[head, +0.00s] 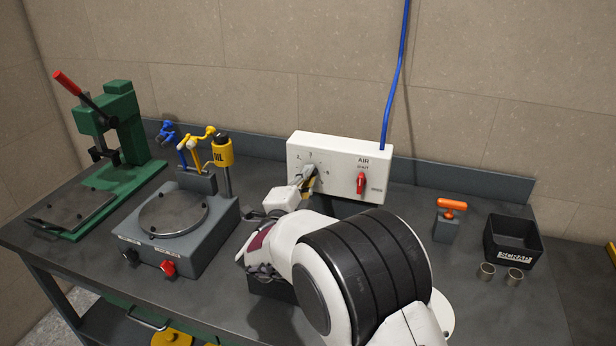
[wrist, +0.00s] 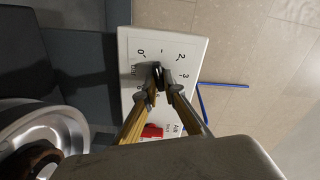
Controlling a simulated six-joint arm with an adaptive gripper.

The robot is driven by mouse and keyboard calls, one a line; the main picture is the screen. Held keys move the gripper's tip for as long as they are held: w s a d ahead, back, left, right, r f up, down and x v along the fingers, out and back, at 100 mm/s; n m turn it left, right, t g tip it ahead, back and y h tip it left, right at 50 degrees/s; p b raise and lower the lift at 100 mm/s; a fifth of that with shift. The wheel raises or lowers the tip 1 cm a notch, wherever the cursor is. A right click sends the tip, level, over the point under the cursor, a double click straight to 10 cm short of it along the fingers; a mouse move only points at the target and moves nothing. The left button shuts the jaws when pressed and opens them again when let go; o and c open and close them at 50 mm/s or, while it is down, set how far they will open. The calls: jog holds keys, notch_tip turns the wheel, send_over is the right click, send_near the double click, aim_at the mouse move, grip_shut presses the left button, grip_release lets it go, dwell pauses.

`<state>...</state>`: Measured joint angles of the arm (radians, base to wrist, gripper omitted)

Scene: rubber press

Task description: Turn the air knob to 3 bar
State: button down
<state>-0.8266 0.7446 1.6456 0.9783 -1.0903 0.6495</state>
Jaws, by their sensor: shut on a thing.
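The white air box (head: 299,147) stands at the back of the bench with its dial face toward me. It also fills the middle of the wrist view (wrist: 196,52). The black air knob (wrist: 157,70) sits between my two fingertips. Dial figures 0, 1, 2 and 3 show around it. My gripper (wrist: 163,84) is shut on the knob; in the head view my gripper (head: 309,178) reaches the left part of the box face. The fingers cover part of the scale, and I cannot tell which figure the knob points at.
A red valve handle (head: 361,183) sits right of the knob on the same face. A blue hose (head: 395,75) rises from the box. A grey plate machine (head: 208,232) and green press (head: 122,120) stand left; a black bin (head: 513,242) and orange-handled tool (head: 451,205) stand right.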

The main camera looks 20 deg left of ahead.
jog(key=shift+a+f+m, duration=0.1)
jog(key=shift+f+m, duration=0.05)
jog(key=shift+m, duration=3.4)
jog(key=shift+a+f+m, duration=0.1)
jog(key=shift+f+m, duration=0.05)
jog(key=shift+m, duration=3.45)
jog(key=shift+a+f+m, duration=0.1)
jog(key=shift+f+m, duration=0.05)
jog(key=shift+m, duration=3.4)
jog(key=c, duration=2.1)
grip_release()
jog(key=shift+c, duration=0.2)
jog(key=shift+s, duration=0.1)
jog(key=shift+s, duration=5.9)
